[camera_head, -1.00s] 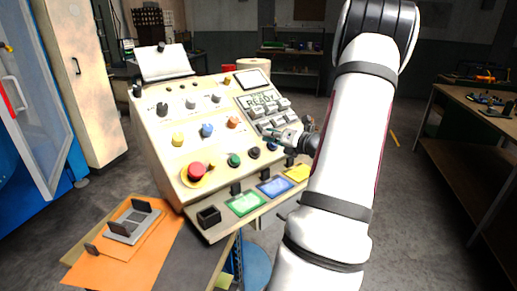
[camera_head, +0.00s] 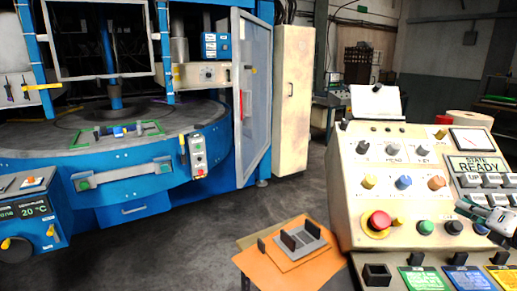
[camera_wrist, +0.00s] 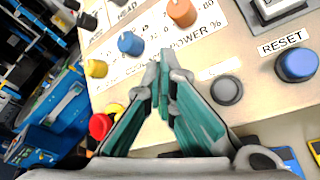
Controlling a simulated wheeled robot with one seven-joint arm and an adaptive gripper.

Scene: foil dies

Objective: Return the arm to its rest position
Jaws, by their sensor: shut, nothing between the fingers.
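My gripper (camera_head: 464,206) shows at the right edge of the head view, in front of the beige control console (camera_head: 350,200). In the wrist view my gripper (camera_wrist: 168,62) is shut, with its teal-padded fingers together at the tips and nothing between them. The tips show over the console panel near the blue knob (camera_wrist: 131,43) and the orange knob (camera_wrist: 182,12). I cannot tell whether they touch the panel. The rest of my arm is out of the head view. The console's display (camera_head: 476,164) reads "STATE READY".
The red mushroom button (camera_head: 379,221) and the green button (camera_head: 426,228) sit left of my gripper. A grey fixture on an orange mat (camera_head: 275,272) lies on a small table. A blue machine with a round table (camera_head: 60,150) and open door (camera_head: 252,90) stands left. Grey floor lies between.

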